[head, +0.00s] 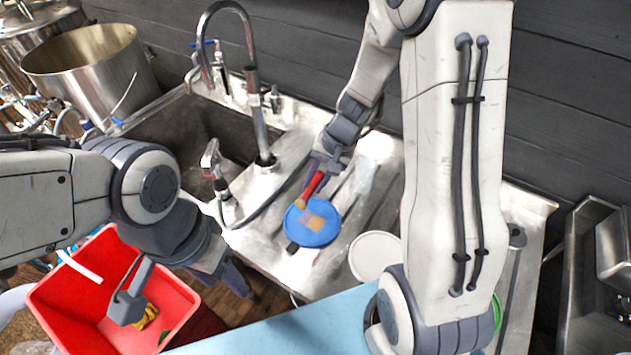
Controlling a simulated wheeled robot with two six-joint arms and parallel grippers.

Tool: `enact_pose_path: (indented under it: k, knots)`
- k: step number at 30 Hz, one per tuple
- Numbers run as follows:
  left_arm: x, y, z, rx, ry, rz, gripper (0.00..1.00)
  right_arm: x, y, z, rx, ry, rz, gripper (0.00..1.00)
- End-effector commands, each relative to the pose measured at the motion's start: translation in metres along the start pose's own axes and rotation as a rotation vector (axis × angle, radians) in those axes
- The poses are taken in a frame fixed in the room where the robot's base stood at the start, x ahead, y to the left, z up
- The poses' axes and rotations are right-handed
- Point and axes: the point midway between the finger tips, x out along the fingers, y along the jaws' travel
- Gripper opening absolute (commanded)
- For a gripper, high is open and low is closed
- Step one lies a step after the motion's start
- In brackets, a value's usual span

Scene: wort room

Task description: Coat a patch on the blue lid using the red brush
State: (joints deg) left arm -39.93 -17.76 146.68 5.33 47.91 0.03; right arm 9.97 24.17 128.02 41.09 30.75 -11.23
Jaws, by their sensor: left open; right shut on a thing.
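The blue lid (325,235) lies flat on the steel counter in the middle of the view, with a tan-brown patch (316,221) on its top. My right gripper (325,168) is shut on the red brush (312,185) above the lid's far edge. The brush tilts down to the left, with its tan bristles (300,203) over the lid's upper left part. I cannot tell whether they touch it. My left gripper (238,281) is open and empty, low at the left, between the red crate and the counter, well apart from the lid.
A white round lid (375,256) lies right of the blue one. A sink (190,125) with a tall tap (258,110) is behind to the left. A red crate (75,315) holding loose items stands front left. A light-blue surface (290,325) lies in front.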

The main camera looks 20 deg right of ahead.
Motion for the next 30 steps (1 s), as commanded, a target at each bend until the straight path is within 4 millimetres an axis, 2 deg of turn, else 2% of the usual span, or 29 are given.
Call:
enact_pose_path:
  k: [1,5,17,27,30]
  knots:
    - [-0.009,0.001,-0.001,0.000,0.000,0.000,0.55,-0.010,-0.004,0.001,0.000,0.001,-0.001,0.00]
    - [-0.019,0.001,-0.001,0.000,0.000,0.000,0.55,-0.020,-0.007,0.002,0.001,0.000,-0.001,0.00]
    - [-0.020,0.002,-0.001,0.000,0.000,0.000,0.55,-0.022,-0.008,0.002,0.001,0.000,0.000,0.00]
    - [-0.045,0.003,-0.002,0.000,0.000,0.000,0.55,-0.049,-0.017,0.004,-0.001,0.001,0.000,0.00]
    - [-0.046,0.003,-0.003,0.000,0.000,0.000,0.55,-0.050,-0.018,0.005,0.000,0.000,0.000,0.00]
